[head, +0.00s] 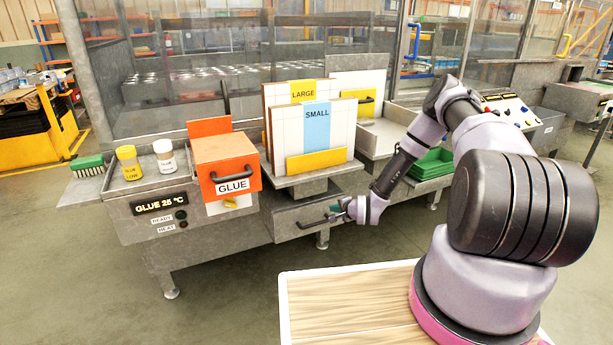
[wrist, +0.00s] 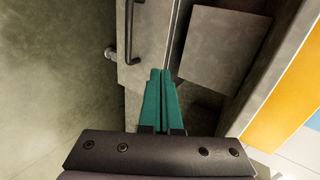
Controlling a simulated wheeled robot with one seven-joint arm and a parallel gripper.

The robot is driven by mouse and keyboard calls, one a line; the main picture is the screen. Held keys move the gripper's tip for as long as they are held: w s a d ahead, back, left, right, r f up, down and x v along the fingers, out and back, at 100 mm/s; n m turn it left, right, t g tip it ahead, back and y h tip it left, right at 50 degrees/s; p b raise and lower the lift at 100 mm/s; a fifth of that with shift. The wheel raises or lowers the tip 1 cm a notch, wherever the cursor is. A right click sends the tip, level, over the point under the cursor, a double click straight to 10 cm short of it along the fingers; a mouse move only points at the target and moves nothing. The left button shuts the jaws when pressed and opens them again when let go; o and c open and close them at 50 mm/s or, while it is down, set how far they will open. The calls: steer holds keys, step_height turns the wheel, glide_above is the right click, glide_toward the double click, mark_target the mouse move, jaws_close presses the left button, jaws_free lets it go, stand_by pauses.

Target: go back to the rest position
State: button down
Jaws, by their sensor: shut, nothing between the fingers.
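My gripper (head: 338,209) is at the end of my arm, in front of the grey drawer unit (head: 288,222) below the panel stand. In the wrist view its two green fingers (wrist: 160,103) are together with nothing between them. A dark drawer handle (head: 317,222) lies just left of the fingertips in the head view. The handle also shows in the wrist view (wrist: 130,32), above and left of the fingertips. I cannot tell whether the fingers touch the drawer.
The orange GLUE box (head: 226,165), two bottles (head: 130,163) and a green brush (head: 87,166) are on the left bench. LARGE and SMALL boards (head: 316,125) stand above the drawer. A green tray (head: 432,164) is at right. Floor at lower left is clear.

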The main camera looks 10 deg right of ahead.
steer(key=w+d+r+n+g+h, duration=0.1)
steer(key=d+r+n, duration=0.1)
steer(key=r, duration=0.7)
steer(key=w+d+r+n+g, duration=0.1)
steer(key=w+d+r+n, duration=0.15)
steer(key=r, duration=0.65)
steer(key=s+d+r+n+g+h, duration=0.1)
steer(key=s+r, duration=0.3)
steer(key=r, duration=0.6)
steer(key=s+r+n+h, duration=0.1)
steer(key=s+r+n, duration=0.15)
steer(key=r, duration=0.75)
steer(key=s+a+f+v, duration=0.1)
steer(key=s+v, duration=0.1)
steer(key=v, duration=1.9)
steer(key=s+a+r+n, duration=0.1)
steer(key=s+r, duration=0.1)
steer(key=s, duration=0.7)
steer(key=s+a+r+g+y, duration=0.1)
steer(key=s+r, duration=0.2)
steer(key=s, duration=0.7)
steer(key=shift+s+a+r+n, duration=0.15)
steer(key=shift+a+r+n, duration=0.15)
steer(key=shift+r+n, duration=0.1)
